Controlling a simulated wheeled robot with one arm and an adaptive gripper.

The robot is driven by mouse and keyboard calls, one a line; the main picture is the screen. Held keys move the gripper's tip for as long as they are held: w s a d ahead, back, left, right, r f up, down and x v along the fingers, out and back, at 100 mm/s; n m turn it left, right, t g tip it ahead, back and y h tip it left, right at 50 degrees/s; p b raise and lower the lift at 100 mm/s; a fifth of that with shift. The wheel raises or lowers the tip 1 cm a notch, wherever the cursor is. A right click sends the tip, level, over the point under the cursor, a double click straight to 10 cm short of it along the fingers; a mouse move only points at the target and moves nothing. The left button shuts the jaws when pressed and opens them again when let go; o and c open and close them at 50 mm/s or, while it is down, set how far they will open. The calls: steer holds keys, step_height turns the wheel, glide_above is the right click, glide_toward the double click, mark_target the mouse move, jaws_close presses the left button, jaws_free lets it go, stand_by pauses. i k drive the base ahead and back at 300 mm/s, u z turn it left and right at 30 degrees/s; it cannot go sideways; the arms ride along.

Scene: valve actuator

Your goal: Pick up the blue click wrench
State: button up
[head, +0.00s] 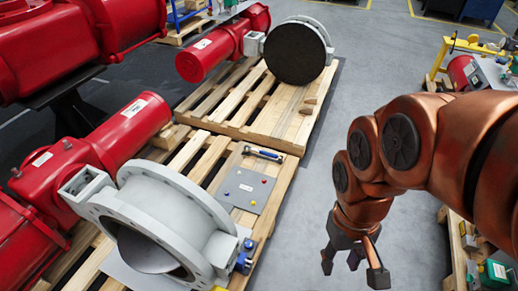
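A slim blue and silver tool, which looks like the blue click wrench (263,153), lies on the near wooden pallet (284,190), close to its far right corner. My gripper (352,268) hangs over the grey floor to the right of the pallet, lower in the picture than the wrench and clearly apart from it. Its fingers point down, are spread apart and hold nothing. The wrench is fully in sight.
A grey plate (245,190) with small coloured knobs lies near the wrench. A large grey valve ring (180,215) with a red actuator (125,130) fills the pallet's left. A second pallet (285,115) carries another valve. Grey floor (350,90) is clear to the right.

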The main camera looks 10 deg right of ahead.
mark_target(247, 149)
steer(key=u, duration=0.05)
steer(key=k, duration=0.35)
steer(key=z, duration=1.45)
steer(key=i, duration=0.85)
steer(key=u, duration=1.05)
steer(key=i, duration=0.65)
steer(key=u, duration=0.85)
